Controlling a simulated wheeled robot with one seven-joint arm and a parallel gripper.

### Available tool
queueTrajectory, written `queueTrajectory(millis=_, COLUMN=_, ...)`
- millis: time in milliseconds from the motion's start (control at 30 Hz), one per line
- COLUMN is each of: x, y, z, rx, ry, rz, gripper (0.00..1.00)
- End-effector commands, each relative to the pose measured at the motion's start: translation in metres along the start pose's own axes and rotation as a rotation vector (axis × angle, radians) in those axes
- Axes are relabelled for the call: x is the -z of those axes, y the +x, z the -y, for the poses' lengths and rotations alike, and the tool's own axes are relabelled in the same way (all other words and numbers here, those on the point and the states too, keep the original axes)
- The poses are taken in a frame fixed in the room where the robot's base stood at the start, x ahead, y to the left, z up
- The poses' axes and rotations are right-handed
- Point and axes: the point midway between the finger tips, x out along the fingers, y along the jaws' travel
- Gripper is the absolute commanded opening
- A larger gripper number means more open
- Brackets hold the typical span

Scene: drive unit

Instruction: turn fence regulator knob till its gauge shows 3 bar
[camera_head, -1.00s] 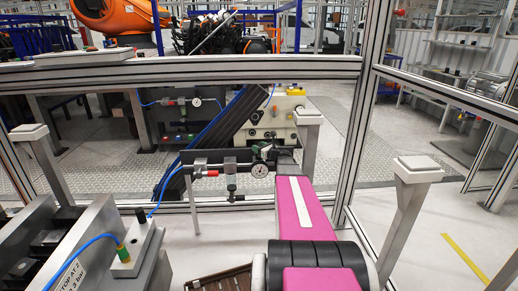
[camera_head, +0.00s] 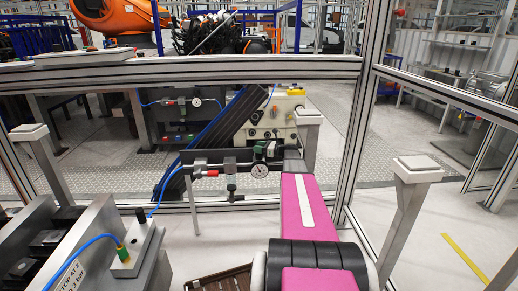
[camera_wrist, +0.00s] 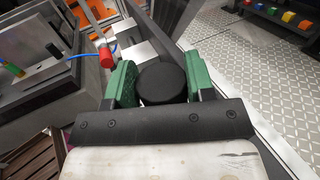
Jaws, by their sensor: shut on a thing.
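The fence regulator sits on a dark rail (camera_head: 215,157) on the fence. Its round white gauge (camera_head: 259,171) faces me in the head view; the needle is too small to read surely. Its black round knob (camera_wrist: 162,85) shows in the wrist view between the green pads of my gripper (camera_wrist: 160,84). My gripper is shut on the knob, with one pad at each side. In the head view my gripper (camera_head: 267,150) is just above the gauge, and the knob is mostly hidden there.
A red valve part (camera_head: 211,173) and blue hose (camera_head: 170,187) are left of the gauge. Another gauge (camera_head: 196,102) is beyond the fence. Fence posts (camera_head: 357,130) stand to the right.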

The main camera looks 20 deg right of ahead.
Motion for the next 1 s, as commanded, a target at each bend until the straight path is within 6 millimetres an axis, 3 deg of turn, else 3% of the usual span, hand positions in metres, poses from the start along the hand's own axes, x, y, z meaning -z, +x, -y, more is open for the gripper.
queueTrajectory(millis=267, x=-0.001, y=0.001, z=0.000, rx=0.001, ry=0.000, rz=0.004, gripper=0.26)
queueTrajectory(millis=300, x=-0.001, y=0.001, z=0.000, rx=0.001, ry=0.000, rz=0.003, gripper=0.59)
queueTrajectory(millis=367, x=-0.001, y=0.001, z=0.000, rx=0.001, ry=0.000, rz=0.003, gripper=0.75)
queueTrajectory(millis=733, x=-0.006, y=0.000, z=0.000, rx=0.001, ry=-0.001, rz=0.002, gripper=0.75)
queueTrajectory(millis=1000, x=-0.047, y=0.003, z=-0.006, rx=0.000, ry=-0.002, rz=0.003, gripper=0.75)
